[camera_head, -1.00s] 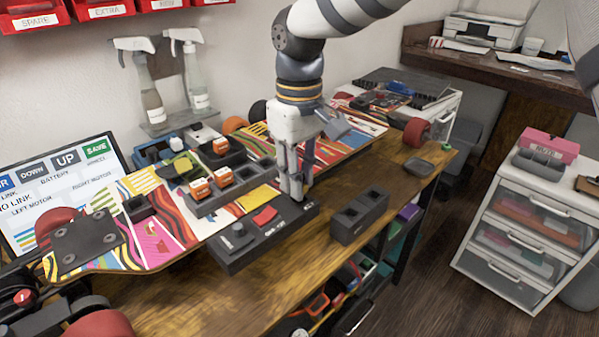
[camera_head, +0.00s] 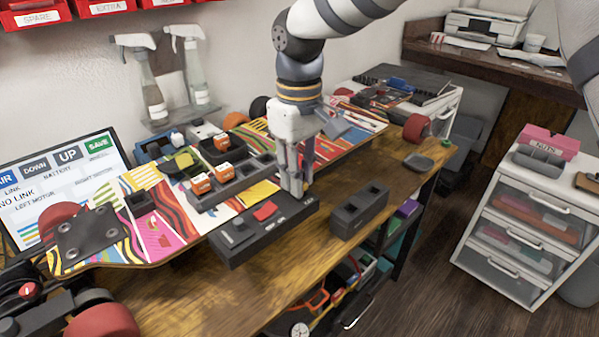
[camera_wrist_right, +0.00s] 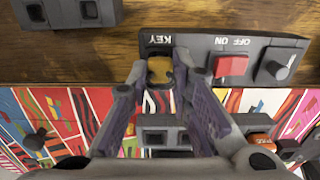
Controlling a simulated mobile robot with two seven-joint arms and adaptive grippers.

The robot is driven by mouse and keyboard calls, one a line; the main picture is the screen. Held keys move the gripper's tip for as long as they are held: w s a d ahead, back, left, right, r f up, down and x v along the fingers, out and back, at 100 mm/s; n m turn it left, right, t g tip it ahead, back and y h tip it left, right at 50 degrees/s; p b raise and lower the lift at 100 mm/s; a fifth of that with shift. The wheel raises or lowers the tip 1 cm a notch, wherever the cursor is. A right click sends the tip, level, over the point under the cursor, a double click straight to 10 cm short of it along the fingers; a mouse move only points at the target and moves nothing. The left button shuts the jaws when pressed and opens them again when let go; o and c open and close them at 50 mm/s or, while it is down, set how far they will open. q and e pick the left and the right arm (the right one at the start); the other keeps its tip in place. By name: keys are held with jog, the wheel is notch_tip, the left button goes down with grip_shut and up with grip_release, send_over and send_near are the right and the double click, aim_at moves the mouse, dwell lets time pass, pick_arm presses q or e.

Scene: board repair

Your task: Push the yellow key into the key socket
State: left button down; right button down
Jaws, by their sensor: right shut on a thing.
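The yellow key (camera_wrist_right: 160,71) sits between my right gripper's fingertips in the right wrist view, at the square marked KEY on the black control box (camera_head: 240,248). The socket's opening is hidden under the key, so I cannot tell how deep the key sits. My right gripper (camera_head: 294,192) points down at the box's right end in the head view and is shut on the key. In the head view the key is hidden by the fingers. A red switch (camera_wrist_right: 231,66) and a black knob (camera_wrist_right: 277,63) are beside it on the box. My left gripper is not in view.
A black two-slot block (camera_head: 360,212) stands right of the box. Behind the box, a holder with orange-topped pieces (camera_head: 201,184) rests on the colourful skateboard deck (camera_head: 150,258). The wooden bench (camera_head: 300,262) is bare in front.

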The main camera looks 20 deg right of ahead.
jog(key=shift+f, duration=0.5)
dwell(0.6)
jog(key=c, duration=1.4)
grip_release()
jog(key=shift+o, duration=0.4)
jog(key=shift+o, duration=1.2)
jog(key=shift+r, duration=0.15)
